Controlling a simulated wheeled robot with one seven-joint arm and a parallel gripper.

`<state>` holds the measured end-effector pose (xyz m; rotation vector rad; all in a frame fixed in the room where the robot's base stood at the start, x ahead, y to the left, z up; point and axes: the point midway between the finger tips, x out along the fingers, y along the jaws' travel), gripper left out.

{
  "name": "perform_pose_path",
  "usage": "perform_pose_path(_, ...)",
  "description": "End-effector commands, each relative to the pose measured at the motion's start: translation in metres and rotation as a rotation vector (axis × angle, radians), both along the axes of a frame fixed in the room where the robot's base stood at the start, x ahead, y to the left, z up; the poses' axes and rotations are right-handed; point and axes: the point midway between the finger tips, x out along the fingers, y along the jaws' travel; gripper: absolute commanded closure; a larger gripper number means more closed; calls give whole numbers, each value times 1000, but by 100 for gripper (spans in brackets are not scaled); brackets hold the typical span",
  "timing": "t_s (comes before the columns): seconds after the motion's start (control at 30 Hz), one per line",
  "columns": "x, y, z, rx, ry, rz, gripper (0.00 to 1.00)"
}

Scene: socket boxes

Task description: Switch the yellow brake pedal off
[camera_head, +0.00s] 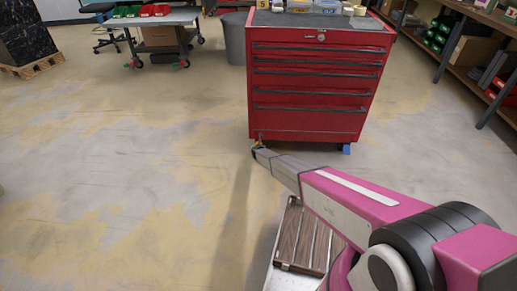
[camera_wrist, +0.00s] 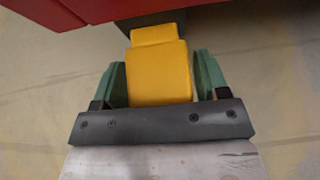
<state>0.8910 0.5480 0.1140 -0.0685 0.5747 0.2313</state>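The yellow brake pedal (camera_wrist: 158,70) is large in the middle of the wrist view. It has a narrower top section and a wider lower section. My gripper (camera_wrist: 160,80) has its two green fingers spread apart, one on each side of the pedal. A narrow gap shows on the right; I cannot tell whether the left finger touches. The pedal's lower end is hidden behind my gripper's dark bar. In the head view, a small yellow bit of the pedal (camera_head: 259,145) shows at the red cabinet's front left bottom corner, beside my arm's dark end.
The red drawer cabinet (camera_head: 315,80) stands just beyond my gripper; its underside edge (camera_wrist: 90,10) shows in the wrist view. A blue pedal (camera_head: 346,149) is at its right bottom corner. Shelves (camera_head: 470,65) stand at the right. The floor (camera_head: 120,160) at left is clear.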

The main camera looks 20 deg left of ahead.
Motion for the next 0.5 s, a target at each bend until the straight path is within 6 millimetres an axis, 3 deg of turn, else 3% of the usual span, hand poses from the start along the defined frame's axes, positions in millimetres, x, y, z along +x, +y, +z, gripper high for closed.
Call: perform_pose_path(0.5, -8, -2, 6, 1, -1, -1, 19)
